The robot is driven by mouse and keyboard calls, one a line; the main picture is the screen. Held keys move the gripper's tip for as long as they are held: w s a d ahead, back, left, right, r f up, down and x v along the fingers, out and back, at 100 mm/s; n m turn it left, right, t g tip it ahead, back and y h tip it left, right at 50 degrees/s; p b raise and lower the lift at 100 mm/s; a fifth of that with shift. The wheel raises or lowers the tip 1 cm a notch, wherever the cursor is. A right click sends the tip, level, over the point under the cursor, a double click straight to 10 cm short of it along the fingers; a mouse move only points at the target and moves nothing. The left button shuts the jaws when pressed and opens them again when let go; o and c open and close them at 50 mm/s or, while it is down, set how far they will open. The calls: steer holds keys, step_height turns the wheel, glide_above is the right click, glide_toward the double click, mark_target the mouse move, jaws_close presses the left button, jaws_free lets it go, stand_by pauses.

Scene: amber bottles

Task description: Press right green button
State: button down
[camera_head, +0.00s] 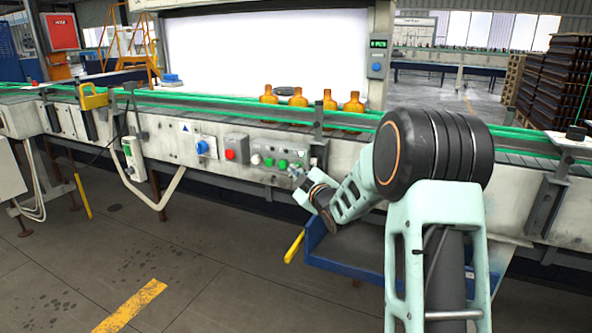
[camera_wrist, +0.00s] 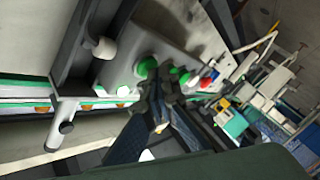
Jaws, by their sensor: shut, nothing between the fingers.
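The grey button panel (camera_head: 266,152) is on the front of the conveyor. In the head view it carries a left green button (camera_head: 268,162) and a right green button (camera_head: 282,164). My gripper (camera_head: 298,174) is just right of the panel, small and partly merged with it in this view. In the wrist view my gripper (camera_wrist: 160,97) is shut and empty, with its dark fingers close to the panel. The nearest green button, which looks like the right one (camera_wrist: 147,67), shows just beyond the fingertips. Whether they touch it cannot be told.
A red button (camera_head: 230,154) and a blue knob (camera_head: 203,147) are on boxes to the left. Several amber bottles (camera_head: 298,98) stand on the conveyor (camera_head: 190,102) behind its green rail. A blue tray (camera_head: 340,250) is below my arm. A pale knob (camera_wrist: 103,48) projects near the panel in the wrist view.

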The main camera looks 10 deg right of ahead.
stand_by(0.3)
steer(key=shift+s+a+b, duration=0.45)
steer(key=shift+s+b, duration=0.2)
steer(key=shift+s, duration=0.05)
steer(key=shift+f, duration=0.1)
steer(key=shift+s+a+b, duration=0.75)
steer(key=shift+s, duration=0.3)
steer(key=shift+s+a+b, duration=0.7)
steer(key=shift+s+a, duration=0.05)
steer(key=shift+s, duration=0.25)
steer(key=shift+d, duration=0.1)
